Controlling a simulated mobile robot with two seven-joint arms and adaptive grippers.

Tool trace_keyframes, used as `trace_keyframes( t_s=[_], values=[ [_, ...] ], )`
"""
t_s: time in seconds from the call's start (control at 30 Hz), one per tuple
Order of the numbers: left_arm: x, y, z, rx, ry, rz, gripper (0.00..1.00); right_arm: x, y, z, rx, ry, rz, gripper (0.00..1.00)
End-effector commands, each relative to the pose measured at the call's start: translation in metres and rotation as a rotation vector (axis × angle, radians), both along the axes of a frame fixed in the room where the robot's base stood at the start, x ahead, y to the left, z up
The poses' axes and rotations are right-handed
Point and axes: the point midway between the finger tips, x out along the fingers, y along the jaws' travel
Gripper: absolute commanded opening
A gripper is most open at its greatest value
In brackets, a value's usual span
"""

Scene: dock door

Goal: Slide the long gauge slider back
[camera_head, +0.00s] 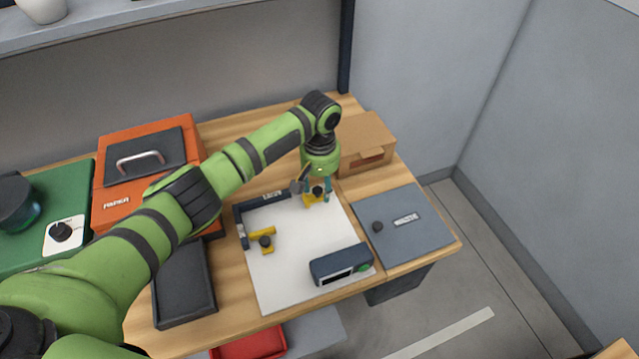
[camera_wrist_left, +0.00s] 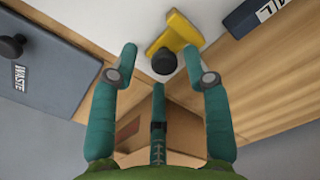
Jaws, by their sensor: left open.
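A white board (camera_head: 285,275) lies on the wooden bench with a dark blue, labelled L-shaped edge bar (camera_head: 268,199) at its back and left. A yellow slider with a black knob (camera_head: 316,197) sits near the board's back right. It also shows in the wrist view as a yellow piece (camera_wrist_left: 178,35) with its knob (camera_wrist_left: 165,63). A second yellow slider (camera_head: 268,249) with a black knob stands near the left bar. My left gripper (camera_head: 313,187) is open, its teal fingers (camera_wrist_left: 160,58) around or just above the back right knob; contact cannot be told. My right gripper is out of view.
A grey lid marked WASTE (camera_head: 405,240) lies right of the board. A cardboard box (camera_head: 365,140) stands behind. A dark blue device with a green button (camera_head: 335,266) sits on the board's front. An orange case (camera_head: 115,205) and black tray (camera_head: 183,290) are at left.

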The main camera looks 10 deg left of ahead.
Motion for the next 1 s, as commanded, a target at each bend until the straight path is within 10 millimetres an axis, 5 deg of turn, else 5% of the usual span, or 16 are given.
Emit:
trace_keyframes(
  t_s=[0.17,0.63,1.0],
  values=[
    [0.001,0.000,0.013,-0.001,-0.002,0.001,0.48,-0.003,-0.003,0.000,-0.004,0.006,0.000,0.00],
    [0.001,-0.002,0.104,-0.002,-0.002,-0.002,0.48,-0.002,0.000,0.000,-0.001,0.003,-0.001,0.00],
    [0.001,-0.002,0.120,0.000,0.001,-0.001,0.48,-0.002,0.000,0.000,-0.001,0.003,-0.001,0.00]
  ],
)
